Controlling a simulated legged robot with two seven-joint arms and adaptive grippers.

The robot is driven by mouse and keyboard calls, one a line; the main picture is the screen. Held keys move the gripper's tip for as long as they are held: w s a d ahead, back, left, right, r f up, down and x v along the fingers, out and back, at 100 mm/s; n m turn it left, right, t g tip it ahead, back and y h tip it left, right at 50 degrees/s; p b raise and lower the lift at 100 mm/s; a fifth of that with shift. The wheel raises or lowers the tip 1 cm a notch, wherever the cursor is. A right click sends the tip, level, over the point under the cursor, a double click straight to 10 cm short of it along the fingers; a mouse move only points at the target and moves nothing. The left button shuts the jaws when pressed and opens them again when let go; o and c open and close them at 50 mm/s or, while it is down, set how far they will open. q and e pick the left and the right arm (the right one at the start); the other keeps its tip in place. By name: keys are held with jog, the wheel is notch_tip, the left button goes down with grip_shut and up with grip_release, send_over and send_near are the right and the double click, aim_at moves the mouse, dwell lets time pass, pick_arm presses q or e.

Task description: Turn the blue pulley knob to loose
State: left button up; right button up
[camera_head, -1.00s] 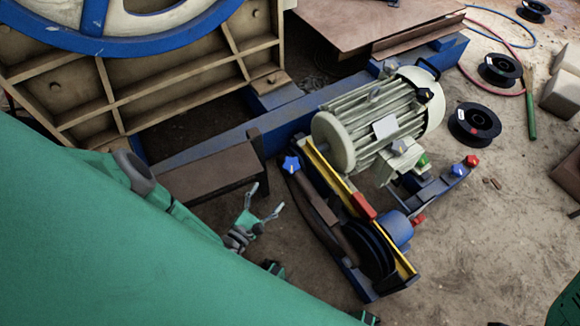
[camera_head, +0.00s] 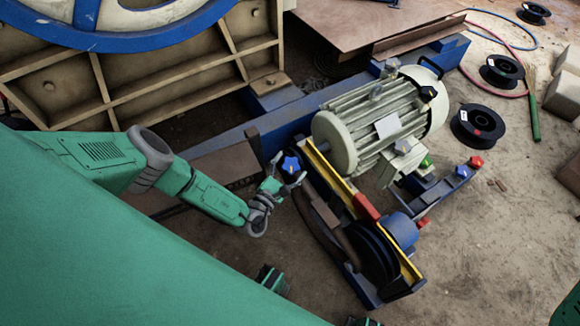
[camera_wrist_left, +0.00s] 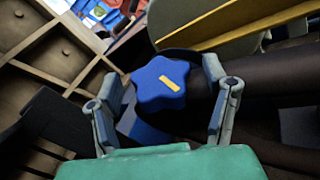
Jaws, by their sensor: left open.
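The blue pulley knob (camera_head: 291,165) is star-shaped and sits at the upper left end of the pulley assembly. My left gripper (camera_head: 289,176) is open at the knob. In the left wrist view its two fingers (camera_wrist_left: 164,88) stand on the left and right of the knob, with a visible gap on the right. I cannot tell whether the left finger touches it. My right gripper cannot be made out.
A yellow belt guard (camera_head: 328,171) and a pale motor (camera_head: 375,122) stand right of the knob. A red handle (camera_head: 366,207) and black pulley (camera_head: 372,250) lie lower right. A brown step (camera_head: 222,165) is left of the knob.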

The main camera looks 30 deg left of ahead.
pick_arm(q)
jog(key=shift+c, duration=0.4)
jog(key=c, duration=1.1)
jog(key=n+y, duration=0.1)
jog(key=n+y+b, duration=0.1)
jog(key=n+y, duration=0.1)
jog(key=shift+d+f+t+y, duration=0.25)
jog(key=shift+t+y, duration=0.15)
jog(key=n+y+b, duration=0.1)
jog(key=n+y, duration=0.1)
jog(key=y, duration=0.1)
jog(key=shift+a+r, duration=0.1)
jog(key=shift+s, duration=0.1)
jog(key=o, duration=1.2)
jog(key=shift+r, duration=0.1)
